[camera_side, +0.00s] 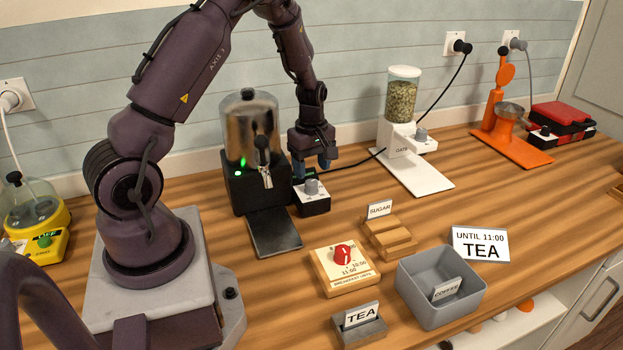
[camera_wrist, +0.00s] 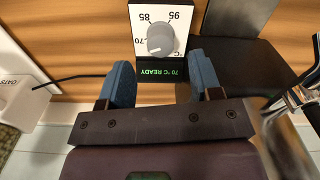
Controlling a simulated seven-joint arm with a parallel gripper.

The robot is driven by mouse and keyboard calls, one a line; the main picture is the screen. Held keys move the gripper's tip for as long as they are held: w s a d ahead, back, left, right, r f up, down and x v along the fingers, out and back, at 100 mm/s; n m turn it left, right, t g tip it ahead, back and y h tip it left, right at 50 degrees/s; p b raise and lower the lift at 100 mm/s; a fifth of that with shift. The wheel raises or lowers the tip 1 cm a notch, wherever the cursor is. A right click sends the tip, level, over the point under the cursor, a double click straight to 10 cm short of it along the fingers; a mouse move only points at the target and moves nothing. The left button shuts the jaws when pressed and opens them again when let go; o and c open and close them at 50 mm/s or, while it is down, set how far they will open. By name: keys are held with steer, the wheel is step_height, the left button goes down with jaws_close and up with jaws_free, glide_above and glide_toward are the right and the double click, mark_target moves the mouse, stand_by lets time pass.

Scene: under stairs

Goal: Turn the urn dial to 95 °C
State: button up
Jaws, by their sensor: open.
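The urn (camera_side: 252,140) is a shiny metal tank on a black base with a lit green lamp. Its dial (camera_side: 311,186) is a grey knob on a small box with a white top face, beside the urn. In the wrist view the dial (camera_wrist: 160,40) is marked 70, 85 and 95, and its green display (camera_wrist: 160,70) reads "70 °C READY". My gripper (camera_side: 312,167) is open and empty, just above the dial. In the wrist view its blue fingers (camera_wrist: 159,62) are spread wide, apart from the knob.
A black drip tray (camera_side: 274,232) lies in front of the urn. A white oats dispenser (camera_side: 400,130) stands to the right, with a cable behind. A sugar holder (camera_side: 388,236), a breakfast board (camera_side: 343,270), a grey bin (camera_side: 440,283) and TEA signs (camera_side: 481,245) stand in front.

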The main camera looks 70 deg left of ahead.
mark_target(311, 182)
step_height(311, 182, up, 8)
steer(key=shift+r, duration=0.1)
stand_by(0.4)
step_height(311, 182, down, 13)
steer(key=n, duration=1.5)
